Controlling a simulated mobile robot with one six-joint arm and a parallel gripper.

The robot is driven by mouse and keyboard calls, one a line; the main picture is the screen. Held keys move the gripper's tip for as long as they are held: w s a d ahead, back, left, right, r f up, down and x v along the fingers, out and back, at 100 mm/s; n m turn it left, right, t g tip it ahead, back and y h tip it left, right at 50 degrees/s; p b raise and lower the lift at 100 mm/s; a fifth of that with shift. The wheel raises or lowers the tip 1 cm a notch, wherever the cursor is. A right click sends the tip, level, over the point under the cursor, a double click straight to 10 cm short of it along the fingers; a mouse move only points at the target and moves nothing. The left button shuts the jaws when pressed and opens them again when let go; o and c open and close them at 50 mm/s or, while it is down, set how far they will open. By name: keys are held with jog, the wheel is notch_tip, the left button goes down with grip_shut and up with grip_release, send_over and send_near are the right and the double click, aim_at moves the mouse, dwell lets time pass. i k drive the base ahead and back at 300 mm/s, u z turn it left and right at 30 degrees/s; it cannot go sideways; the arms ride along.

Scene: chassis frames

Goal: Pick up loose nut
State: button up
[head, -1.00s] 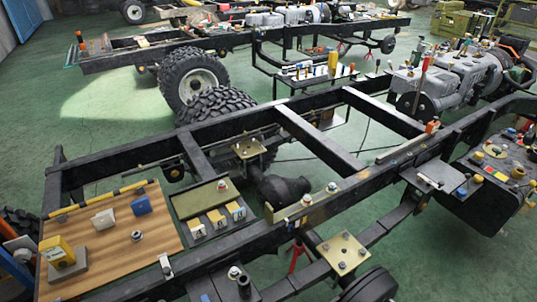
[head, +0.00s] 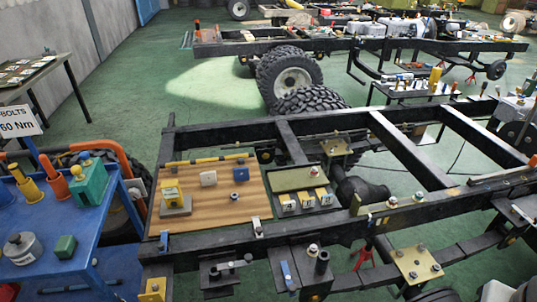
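A small dark nut (head: 234,195) lies on the wooden board (head: 215,212) at the near left end of the black chassis frame, just below a blue block (head: 240,174). It is too small to make out its details. Several bolts or nuts also show on the metal plates, such as the plate (head: 410,266) at lower right. My gripper is not in view.
A blue bench (head: 75,240) with coloured tools and pots stands at left, with a sign (head: 18,122) behind it. Green floor is open behind.

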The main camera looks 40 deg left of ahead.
aim_at(234, 197)
jog(key=u, duration=0.2)
jog(key=k, duration=0.1)
jog(key=u, duration=1.9)
jog(key=i, duration=1.5)
jog(key=u, duration=0.05)
